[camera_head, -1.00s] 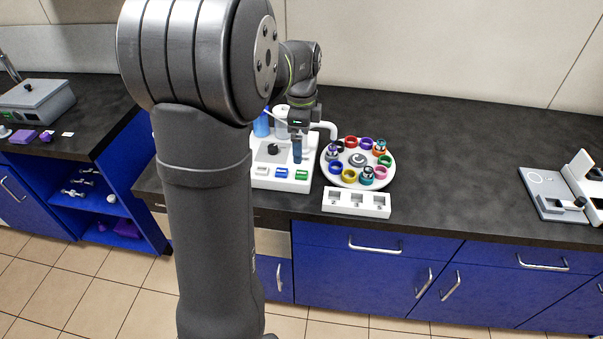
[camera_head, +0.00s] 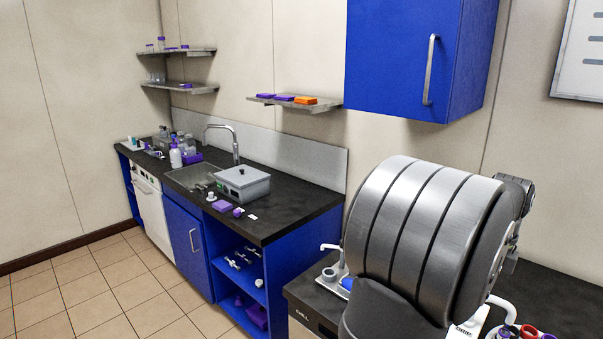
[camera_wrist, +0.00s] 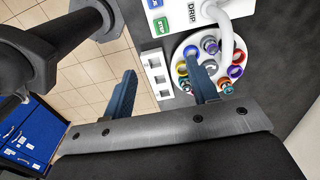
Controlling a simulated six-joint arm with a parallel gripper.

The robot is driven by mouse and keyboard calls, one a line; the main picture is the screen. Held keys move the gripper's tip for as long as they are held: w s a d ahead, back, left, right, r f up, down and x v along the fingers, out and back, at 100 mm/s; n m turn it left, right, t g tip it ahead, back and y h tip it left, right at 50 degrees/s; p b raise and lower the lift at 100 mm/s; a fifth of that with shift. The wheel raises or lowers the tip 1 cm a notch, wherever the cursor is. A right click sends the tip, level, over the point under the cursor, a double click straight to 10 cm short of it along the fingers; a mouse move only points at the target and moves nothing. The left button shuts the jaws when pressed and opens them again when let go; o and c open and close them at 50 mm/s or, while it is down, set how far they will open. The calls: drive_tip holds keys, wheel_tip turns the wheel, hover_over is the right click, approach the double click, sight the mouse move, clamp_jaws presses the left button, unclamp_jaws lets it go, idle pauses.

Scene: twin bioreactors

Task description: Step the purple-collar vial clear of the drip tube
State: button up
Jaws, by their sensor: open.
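The white drip tube (camera_wrist: 222,30) curves over the round white carousel (camera_wrist: 212,90) in the wrist view. A capped vial (camera_wrist: 210,46) stands in the carousel close to the tube's end; its collar looks purplish, but the picture is too small to be sure. A second vial (camera_wrist: 226,86), teal and red, stands at the carousel's near right edge. My gripper (camera_wrist: 160,64) is open and empty, its right finger overlapping the carousel in the picture and its left finger over the floor side. In the head view the tube (camera_head: 502,306) shows at the bottom right, with most of the carousel out of frame.
A white block with square slots (camera_wrist: 156,74) lies beside the carousel, between my fingers in the picture. Coloured rings, including a purple one (camera_wrist: 235,71), mark the carousel's places. A white panel with green and blue buttons (camera_wrist: 168,16) borders it. The sink counter (camera_head: 285,215) is far left.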

clamp_jaws()
idle(1.3)
